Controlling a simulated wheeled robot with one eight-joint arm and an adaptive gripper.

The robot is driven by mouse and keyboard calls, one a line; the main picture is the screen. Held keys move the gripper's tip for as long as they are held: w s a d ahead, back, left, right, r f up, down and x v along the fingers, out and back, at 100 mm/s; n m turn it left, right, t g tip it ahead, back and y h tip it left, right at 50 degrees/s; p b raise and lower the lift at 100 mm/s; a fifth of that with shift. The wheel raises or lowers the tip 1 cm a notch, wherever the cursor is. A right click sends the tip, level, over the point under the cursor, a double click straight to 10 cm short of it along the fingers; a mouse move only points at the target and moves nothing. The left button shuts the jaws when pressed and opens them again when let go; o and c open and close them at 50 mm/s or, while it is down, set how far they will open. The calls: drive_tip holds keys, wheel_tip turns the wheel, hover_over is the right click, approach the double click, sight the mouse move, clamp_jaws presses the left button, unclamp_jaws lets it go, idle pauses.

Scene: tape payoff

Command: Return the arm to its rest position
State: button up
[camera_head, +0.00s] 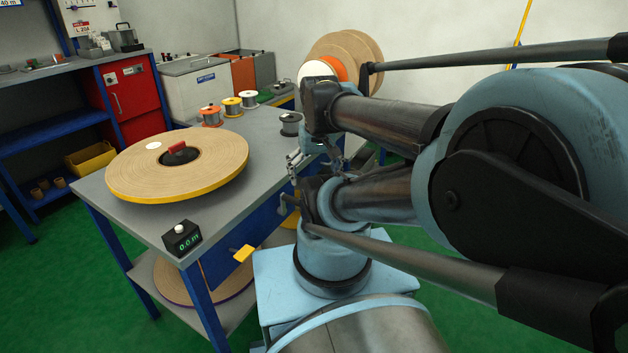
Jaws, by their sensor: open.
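My arm, light blue with dark links, is folded and fills the right half of the view. My gripper (317,166) is small in the picture, between the folded links near the right end of the bench. Its thin metal fingers are spread apart, and I see nothing between them. Part of it is hidden by my arm. A large tape roll (130,177) with a yellow lower edge lies flat on the grey bench (268,190). A dark hub with a red block sits at its centre. My gripper is to the right of the roll, apart from it.
A black counter box (181,238) stands at the bench's front corner. Several small spools, including an orange one (211,115) and a dark one (291,123), stand farther back. Large upright discs (350,52) rise behind my arm. Green floor (100,290) is open at left.

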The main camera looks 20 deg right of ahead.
drive_tip(key=shift+s+a+f, duration=0.1)
drive_tip(key=shift+s+f, duration=0.5)
drive_tip(key=shift+f, duration=0.2)
drive_tip(key=shift+w+f, duration=0.2)
drive_tip(key=shift+w, duration=0.25)
